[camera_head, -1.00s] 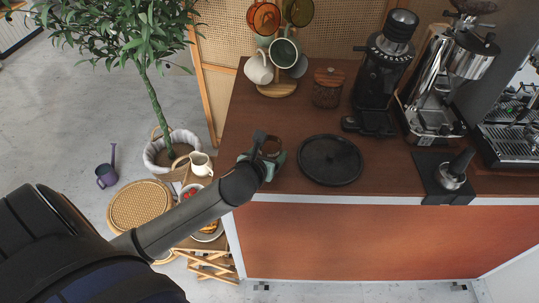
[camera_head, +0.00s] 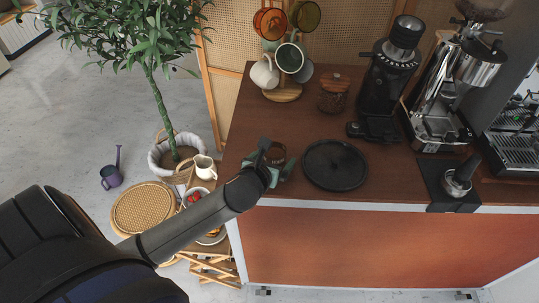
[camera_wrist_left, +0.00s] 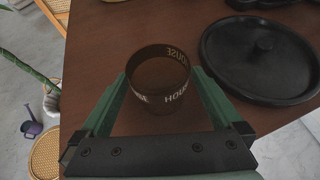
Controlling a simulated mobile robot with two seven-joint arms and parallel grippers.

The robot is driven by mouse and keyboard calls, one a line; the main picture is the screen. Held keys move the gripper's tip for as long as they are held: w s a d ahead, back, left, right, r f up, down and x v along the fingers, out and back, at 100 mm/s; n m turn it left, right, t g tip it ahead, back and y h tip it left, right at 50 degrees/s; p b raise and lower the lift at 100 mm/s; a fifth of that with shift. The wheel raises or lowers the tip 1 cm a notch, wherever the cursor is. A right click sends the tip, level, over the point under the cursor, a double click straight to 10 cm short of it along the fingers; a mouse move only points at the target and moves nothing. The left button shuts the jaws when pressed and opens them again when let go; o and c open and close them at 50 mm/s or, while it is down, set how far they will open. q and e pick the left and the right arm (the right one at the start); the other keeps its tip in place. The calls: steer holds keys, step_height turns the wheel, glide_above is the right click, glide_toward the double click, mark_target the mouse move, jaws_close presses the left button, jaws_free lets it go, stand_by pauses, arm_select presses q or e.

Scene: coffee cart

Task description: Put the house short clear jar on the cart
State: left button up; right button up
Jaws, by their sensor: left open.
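The house short clear jar (camera_wrist_left: 160,80) stands upright on the cart's brown top (camera_head: 310,105), near its front left corner. The word HOUSE shows on its side in the left wrist view. In the head view the jar (camera_head: 276,152) shows just beyond my left gripper (camera_head: 277,165). In the left wrist view my left gripper (camera_wrist_left: 159,98) is open, with one green finger on each side of the near part of the jar. I cannot tell whether the fingers touch it. My right gripper is not in view.
A round black lidded tray (camera_head: 336,165) lies close to the right of the jar. A mug tree (camera_head: 283,92), a wooden-lidded jar (camera_head: 334,92) and a black grinder (camera_head: 388,85) stand farther back. A small wooden table with a white pitcher (camera_head: 205,167) is left of the cart.

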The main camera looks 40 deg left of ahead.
arm_select(q)
steer(key=v, duration=1.2)
steer(key=shift+p, duration=0.4)
